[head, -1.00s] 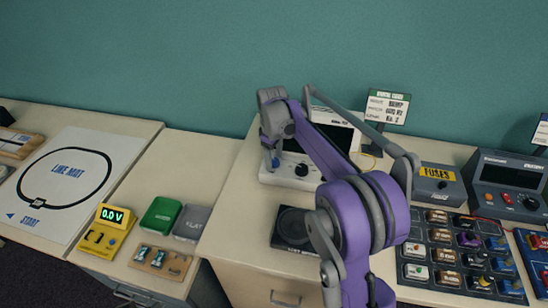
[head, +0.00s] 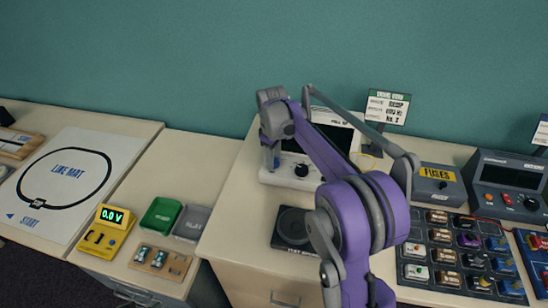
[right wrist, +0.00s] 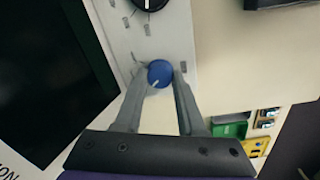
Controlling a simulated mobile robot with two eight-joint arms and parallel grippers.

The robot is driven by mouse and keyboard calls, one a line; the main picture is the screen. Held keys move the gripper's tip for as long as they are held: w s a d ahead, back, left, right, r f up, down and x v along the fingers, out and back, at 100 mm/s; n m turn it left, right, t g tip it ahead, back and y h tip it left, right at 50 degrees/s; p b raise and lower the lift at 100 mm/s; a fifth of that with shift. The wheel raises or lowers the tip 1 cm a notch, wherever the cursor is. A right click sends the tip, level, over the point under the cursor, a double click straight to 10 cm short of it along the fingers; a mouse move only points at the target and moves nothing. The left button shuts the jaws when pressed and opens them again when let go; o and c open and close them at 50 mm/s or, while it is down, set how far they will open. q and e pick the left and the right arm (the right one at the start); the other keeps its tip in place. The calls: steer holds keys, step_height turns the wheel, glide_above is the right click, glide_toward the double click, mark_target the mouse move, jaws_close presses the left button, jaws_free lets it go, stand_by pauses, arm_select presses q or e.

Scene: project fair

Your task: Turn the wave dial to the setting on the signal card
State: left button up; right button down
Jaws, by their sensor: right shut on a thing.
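The white signal box with a dark screen stands on the middle table; its white front panel (head: 313,183) carries a black knob (head: 301,170). The black knob also shows at the top of the right wrist view (right wrist: 150,3). A small blue dial (right wrist: 159,72) with a white pointer line sits on the same panel. My right gripper (right wrist: 160,76) is shut on this blue dial, one finger on each side. In the head view my right gripper (head: 272,160) largely hides it. The signal card (head: 386,107) stands behind the box; its small lettering is not surely readable. My left gripper is out of view.
A black speaker-like box (head: 293,229) lies in front of the signal box. A grey FUSES box (head: 437,184) and a board of small modules (head: 458,262) are to the right. Green (head: 160,214) and grey (head: 190,221) trays and a yellow meter (head: 106,230) are left.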

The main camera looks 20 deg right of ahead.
steer(key=m, duration=0.7)
steer(key=shift+m, duration=0.4)
steer(key=m, duration=0.4)
steer(key=shift+w+g, duration=0.1)
steer(key=shift+g, duration=0.2)
steer(key=shift+m, duration=1.8)
steer(key=c, duration=0.5)
jaws_free()
